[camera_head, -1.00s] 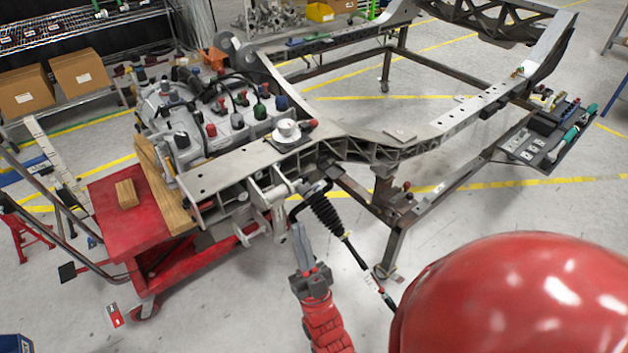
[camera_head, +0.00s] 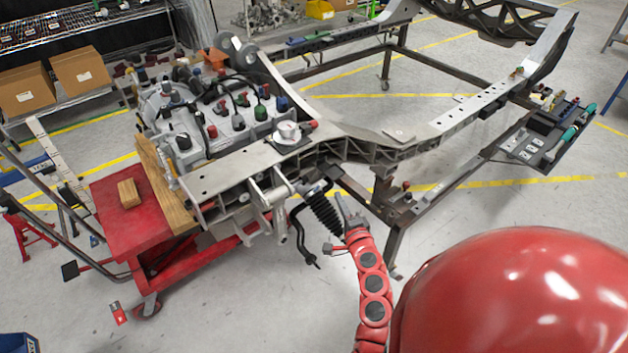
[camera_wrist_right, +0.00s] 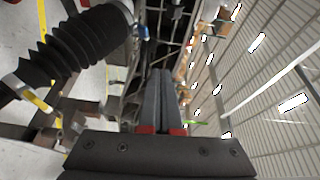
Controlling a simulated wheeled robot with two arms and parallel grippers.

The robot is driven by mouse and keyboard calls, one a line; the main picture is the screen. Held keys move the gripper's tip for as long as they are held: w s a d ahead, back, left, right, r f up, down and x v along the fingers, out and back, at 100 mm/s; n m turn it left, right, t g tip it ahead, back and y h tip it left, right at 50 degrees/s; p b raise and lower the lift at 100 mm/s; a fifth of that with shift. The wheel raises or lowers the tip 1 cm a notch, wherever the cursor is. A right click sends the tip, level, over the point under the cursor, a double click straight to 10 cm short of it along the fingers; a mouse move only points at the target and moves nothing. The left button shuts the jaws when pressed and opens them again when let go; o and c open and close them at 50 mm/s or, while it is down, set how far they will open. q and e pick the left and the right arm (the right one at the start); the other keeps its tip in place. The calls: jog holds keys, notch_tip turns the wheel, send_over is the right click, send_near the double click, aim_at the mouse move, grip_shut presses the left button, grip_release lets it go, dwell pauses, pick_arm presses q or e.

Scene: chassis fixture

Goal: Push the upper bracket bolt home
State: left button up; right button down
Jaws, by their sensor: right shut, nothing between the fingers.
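The grey bracket (camera_head: 272,190) is at the near end of the chassis frame (camera_head: 245,158) in the head view. I cannot make out the upper bracket bolt clearly in either view. My right gripper (camera_head: 345,212) is just right of the black ribbed boot (camera_head: 322,212), to the right of and slightly below the bracket. In the right wrist view, my right gripper's fingers (camera_wrist_right: 162,88) lie side by side, shut and empty. The boot (camera_wrist_right: 75,45) fills the upper left there, apart from the fingers. My left gripper is not in view.
A black bent bar (camera_head: 303,245) hangs below the bracket. A red cart (camera_head: 115,215) with wood blocks stands left, under the engine (camera_head: 215,110). A tool tray (camera_head: 545,135) is at the far right. Open floor lies in front of the cart.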

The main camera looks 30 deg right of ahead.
jog(key=shift+y, duration=0.5)
jog(key=x, duration=0.3)
jog(key=r+x, duration=0.1)
jog(key=x, duration=0.6)
jog(key=shift+w+a+r, duration=0.2)
jog(key=shift+w+a, duration=0.15)
jog(key=a+p, duration=0.2)
jog(key=a, duration=0.1)
jog(key=shift+s+a, duration=0.25)
jog(key=shift+s, duration=0.1)
jog(key=shift+a, duration=0.2)
jog(key=shift+a+f, duration=0.1)
jog(key=shift+s+a, duration=0.2)
jog(key=shift+a, duration=2)
